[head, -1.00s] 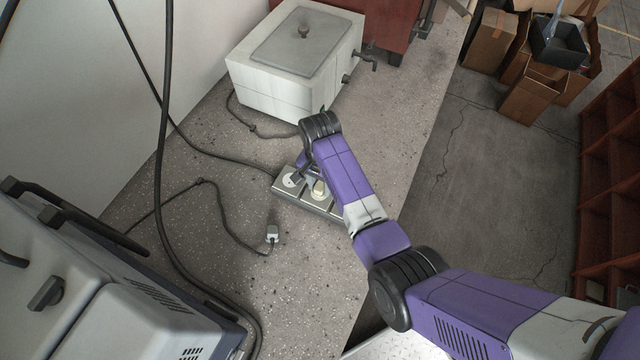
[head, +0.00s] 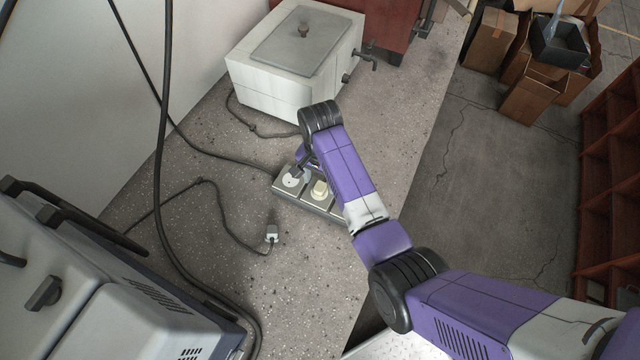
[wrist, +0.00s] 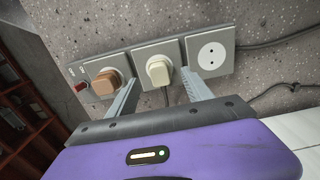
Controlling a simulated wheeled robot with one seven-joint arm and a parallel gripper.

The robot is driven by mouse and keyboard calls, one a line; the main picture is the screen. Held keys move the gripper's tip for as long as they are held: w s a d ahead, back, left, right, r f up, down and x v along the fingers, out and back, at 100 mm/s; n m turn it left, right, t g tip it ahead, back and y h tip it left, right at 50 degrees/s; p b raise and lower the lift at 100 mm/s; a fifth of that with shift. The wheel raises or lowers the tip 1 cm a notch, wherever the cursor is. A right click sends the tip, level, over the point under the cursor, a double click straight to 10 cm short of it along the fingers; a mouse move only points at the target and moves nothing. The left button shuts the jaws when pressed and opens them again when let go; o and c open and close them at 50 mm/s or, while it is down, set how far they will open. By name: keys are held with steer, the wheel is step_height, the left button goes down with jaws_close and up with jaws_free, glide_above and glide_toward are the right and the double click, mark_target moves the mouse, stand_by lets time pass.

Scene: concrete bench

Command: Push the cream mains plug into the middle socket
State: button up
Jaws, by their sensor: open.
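The socket strip (wrist: 139,59) has three square sockets in a row. The cream mains plug (wrist: 159,71) is at the middle socket (wrist: 152,53), its face towards me; how deep its pins sit I cannot tell. In the head view the cream plug (head: 319,188) shows beside my arm. My gripper (wrist: 160,76) is open, one finger on each side of the cream plug, with visible gaps. In the head view my arm hides most of the gripper.
A tan plug (wrist: 104,83) is in the left socket, near a red switch (wrist: 82,87). The right socket (wrist: 211,57) is empty. A loose grey plug (head: 272,233) lies on the bench. A white tank (head: 295,65) stands behind the strip, with cables running nearby.

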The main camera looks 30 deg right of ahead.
steer(key=shift+r, duration=2.35)
steer(key=w+d+r+n+t, duration=0.2)
steer(key=w+r+n+t, duration=0.25)
steer(key=w+t, duration=0.4)
steer(key=s+r+n+t+b, duration=0.1)
steer(key=s+r, duration=0.3)
steer(key=s, duration=1)
steer(key=s+a+r+n+t+b, duration=0.1)
steer(key=s+r+n+t, duration=0.2)
steer(key=s, duration=1.2)
steer(key=s+a+r+n+t+b, duration=0.1)
steer(key=s+r, duration=0.4)
steer(key=s, duration=0.9)
steer(key=shift+s+a+n+t+b, duration=0.2)
steer(key=shift+n+t+b, duration=0.15)
steer(key=shift+n+t, duration=0.3)
